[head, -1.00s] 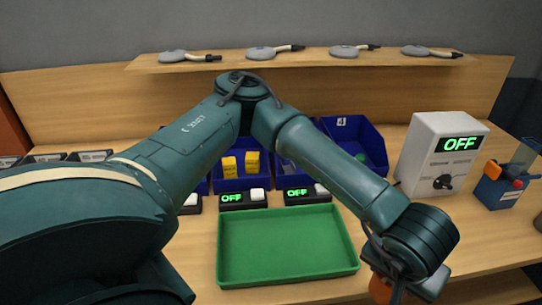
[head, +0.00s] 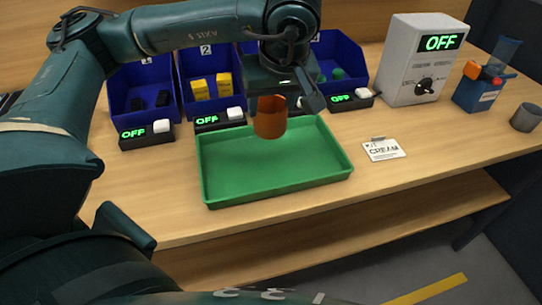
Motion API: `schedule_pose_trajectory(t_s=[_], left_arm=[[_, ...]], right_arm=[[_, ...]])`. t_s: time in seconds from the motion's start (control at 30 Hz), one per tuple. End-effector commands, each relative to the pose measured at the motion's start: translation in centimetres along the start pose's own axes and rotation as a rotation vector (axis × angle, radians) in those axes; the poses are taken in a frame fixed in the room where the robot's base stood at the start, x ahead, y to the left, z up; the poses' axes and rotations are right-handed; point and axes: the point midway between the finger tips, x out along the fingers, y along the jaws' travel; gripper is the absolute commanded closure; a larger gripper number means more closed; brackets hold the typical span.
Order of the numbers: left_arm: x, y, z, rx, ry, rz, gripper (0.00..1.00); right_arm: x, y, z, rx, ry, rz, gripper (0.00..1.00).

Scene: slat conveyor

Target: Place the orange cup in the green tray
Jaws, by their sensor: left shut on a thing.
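The orange cup (head: 270,122) is upright over the back part of the green tray (head: 275,183). My left gripper (head: 284,104) comes down from above and is shut on the cup; its fingers are partly hidden behind the cup and the wrist. I cannot tell whether the cup's base touches the tray floor or hangs a little above it. The tray lies on the bench and looks empty otherwise. My right gripper is not in view.
Blue bins (head: 136,96) stand behind the tray, with several OFF switch boxes (head: 147,134) before them. A white OFF unit (head: 415,62), a blue device (head: 479,93) and a grey cup (head: 526,118) stand at right. A label card (head: 383,150) lies right of the tray.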

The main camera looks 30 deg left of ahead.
Motion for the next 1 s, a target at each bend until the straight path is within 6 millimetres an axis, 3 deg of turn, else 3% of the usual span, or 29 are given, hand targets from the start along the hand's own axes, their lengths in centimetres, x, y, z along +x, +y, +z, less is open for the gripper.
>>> schedule_pose_trajectory(t_s=[0.2, 0.6, 1.0], left_arm=[[3.6, 0.0, 1.6, 0.003, -0.003, -0.002, 0.81], [7.6, 0.2, 3.2, 0.003, -0.002, -0.002, 0.81], [8.5, 0.3, 3.6, 0.003, -0.001, 0.001, 0.81]], right_arm=[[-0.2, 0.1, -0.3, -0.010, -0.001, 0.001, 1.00], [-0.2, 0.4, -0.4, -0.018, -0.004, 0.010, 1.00], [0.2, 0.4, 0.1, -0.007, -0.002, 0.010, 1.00]])
